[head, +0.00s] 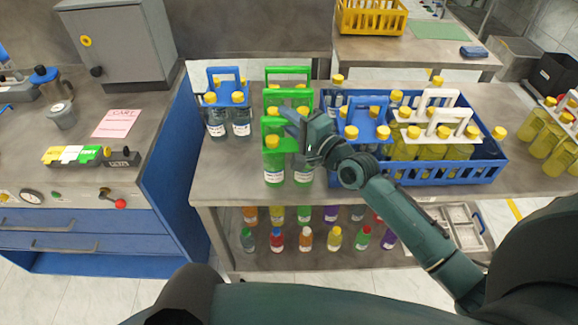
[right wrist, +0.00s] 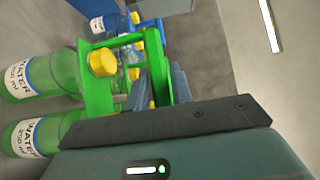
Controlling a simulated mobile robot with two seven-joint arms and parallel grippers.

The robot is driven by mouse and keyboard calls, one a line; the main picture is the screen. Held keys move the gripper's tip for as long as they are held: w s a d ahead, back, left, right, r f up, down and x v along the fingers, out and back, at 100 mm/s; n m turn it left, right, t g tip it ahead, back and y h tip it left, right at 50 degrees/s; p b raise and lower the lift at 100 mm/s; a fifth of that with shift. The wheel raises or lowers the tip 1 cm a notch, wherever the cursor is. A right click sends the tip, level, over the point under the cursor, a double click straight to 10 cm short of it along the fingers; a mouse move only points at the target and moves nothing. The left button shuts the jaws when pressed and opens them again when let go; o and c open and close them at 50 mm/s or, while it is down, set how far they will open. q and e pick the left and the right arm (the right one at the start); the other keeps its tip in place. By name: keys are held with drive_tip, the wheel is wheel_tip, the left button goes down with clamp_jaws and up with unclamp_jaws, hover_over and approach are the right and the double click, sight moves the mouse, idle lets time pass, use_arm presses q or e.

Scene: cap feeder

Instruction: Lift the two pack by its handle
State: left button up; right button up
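The nearest two pack is a green carrier (head: 274,124) with an upright handle, holding two green-tinted bottles with yellow caps (head: 274,168). It stands upright near the front edge of the table. In the right wrist view the green carrier (right wrist: 98,85) shows sideways, with labelled water bottles (right wrist: 48,76). My right gripper (head: 290,122) is at the right side of the handle. In the right wrist view its fingers (right wrist: 163,84) lie around or beside the green handle bar. Whether they are shut on it is unclear. My left gripper is out of view.
A second green carrier (head: 288,70) stands behind, and a blue carrier (head: 226,72) with clear bottles stands left. A blue crate (head: 490,172) with blue and white carriers is close on the right.

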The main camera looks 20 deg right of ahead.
clamp_jaws()
